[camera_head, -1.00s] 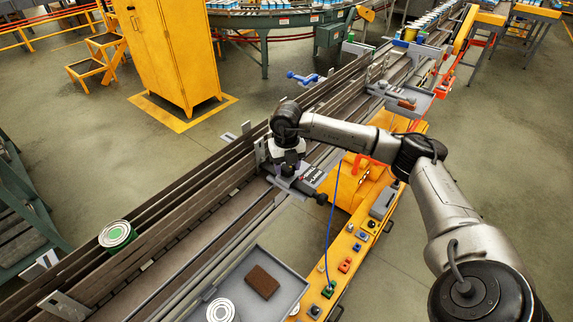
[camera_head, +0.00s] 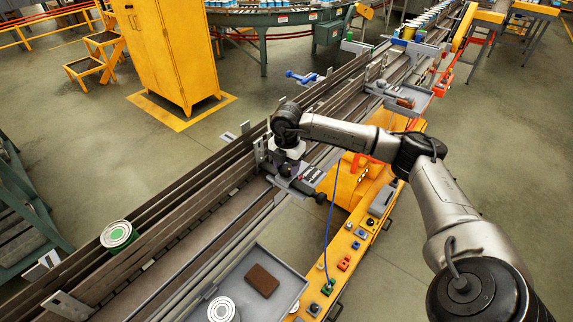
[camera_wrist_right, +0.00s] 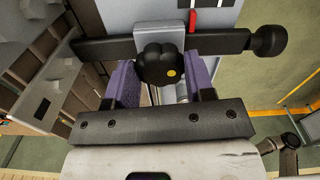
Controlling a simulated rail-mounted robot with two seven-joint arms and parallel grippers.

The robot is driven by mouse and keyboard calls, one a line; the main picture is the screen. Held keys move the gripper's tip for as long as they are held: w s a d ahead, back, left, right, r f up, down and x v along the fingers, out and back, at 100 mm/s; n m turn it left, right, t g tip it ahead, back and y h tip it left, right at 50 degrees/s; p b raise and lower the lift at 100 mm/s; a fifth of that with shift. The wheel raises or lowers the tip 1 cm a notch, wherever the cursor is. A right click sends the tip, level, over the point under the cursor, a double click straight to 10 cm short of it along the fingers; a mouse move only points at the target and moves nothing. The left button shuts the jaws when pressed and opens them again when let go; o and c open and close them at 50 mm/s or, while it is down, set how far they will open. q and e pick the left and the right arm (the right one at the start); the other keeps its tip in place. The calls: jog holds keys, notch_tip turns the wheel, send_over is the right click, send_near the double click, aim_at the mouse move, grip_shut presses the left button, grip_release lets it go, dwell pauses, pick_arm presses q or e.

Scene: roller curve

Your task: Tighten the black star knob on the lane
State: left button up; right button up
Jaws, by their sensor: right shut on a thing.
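The black star knob (camera_wrist_right: 158,66) has a yellow dot on its face and sits on a grey clamp block over a dark bar (camera_wrist_right: 215,42) in the right wrist view. The purple fingers of my right gripper (camera_wrist_right: 160,82) stand on both sides of the knob, shut on it. In the head view my right gripper (camera_head: 285,167) points down at the lane (camera_head: 215,195), and the wrist largely hides the knob. The bar's round black end (camera_head: 320,198) sticks out at the lane's near side. My left gripper is not in view.
A grey tray (camera_head: 285,306) holds a brown block (camera_head: 262,281) and another can (camera_head: 222,310). A yellow control panel (camera_head: 350,245) with buttons and a blue cable lies right of the lane.

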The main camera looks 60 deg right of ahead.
aim_at(287, 167)
jog(key=shift+r+m, duration=0.25)
jog(key=shift+m, duration=0.35)
jog(key=o, duration=0.8)
jog(key=shift+d, duration=0.15)
jog(key=shift+o, duration=0.6)
jog(key=shift+f, duration=0.15)
notch_tip(287, 167, up, 14)
jog(key=b, duration=0.1)
